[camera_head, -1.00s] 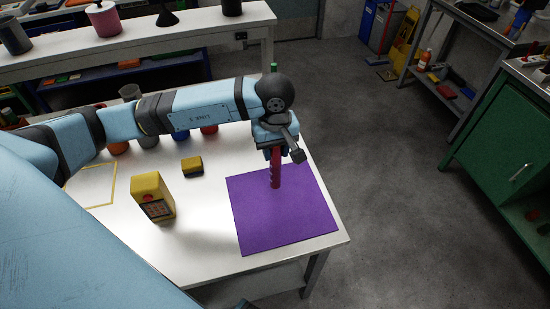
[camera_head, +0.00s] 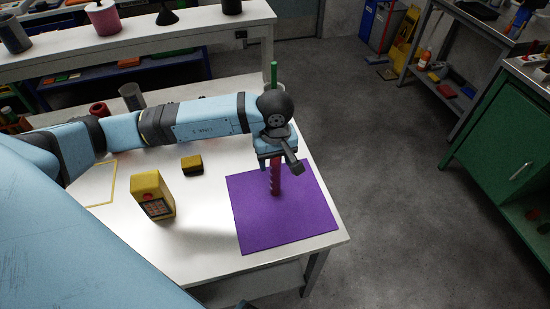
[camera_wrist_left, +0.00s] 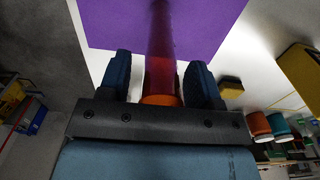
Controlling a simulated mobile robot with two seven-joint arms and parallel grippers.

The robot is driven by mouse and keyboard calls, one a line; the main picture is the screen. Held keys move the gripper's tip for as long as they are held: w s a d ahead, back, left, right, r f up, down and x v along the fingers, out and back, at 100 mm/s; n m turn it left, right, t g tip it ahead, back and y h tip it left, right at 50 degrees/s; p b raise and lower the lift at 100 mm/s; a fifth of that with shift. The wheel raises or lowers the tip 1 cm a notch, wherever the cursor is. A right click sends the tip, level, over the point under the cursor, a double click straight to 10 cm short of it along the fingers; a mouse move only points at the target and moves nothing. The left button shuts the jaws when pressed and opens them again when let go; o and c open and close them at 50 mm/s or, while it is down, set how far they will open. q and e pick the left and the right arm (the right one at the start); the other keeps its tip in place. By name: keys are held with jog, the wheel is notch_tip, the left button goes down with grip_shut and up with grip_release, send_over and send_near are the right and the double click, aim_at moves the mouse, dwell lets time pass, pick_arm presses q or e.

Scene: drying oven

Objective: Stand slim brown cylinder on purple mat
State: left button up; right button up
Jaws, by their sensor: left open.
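The slim brown cylinder (camera_head: 275,182), dark reddish here, appears upright with its lower end at the purple mat (camera_head: 252,222). My left gripper (camera_head: 273,163) is over the mat, pointing down around the cylinder's upper part, which it hides in the head view. In the left wrist view the cylinder (camera_wrist_left: 161,55) runs between the two fingers towards the mat (camera_wrist_left: 215,22). The fingers are open, with a visible gap on the left side and little room on the right. An orange end (camera_wrist_left: 160,100) shows near the palm. My right gripper is not in view.
A yellow box-shaped device (camera_head: 152,195) and a small yellow-black block (camera_head: 192,165) stand left of the mat. A green upright rod (camera_head: 274,75) and a grey cup (camera_head: 132,96) are behind my arm. The mat around the cylinder is clear.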

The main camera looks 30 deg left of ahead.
pick_arm(q)
notch_tip(320, 180, up, 12)
jog(key=shift+r+b, duration=0.2)
jog(key=shift+b, duration=0.15)
dwell(0.5)
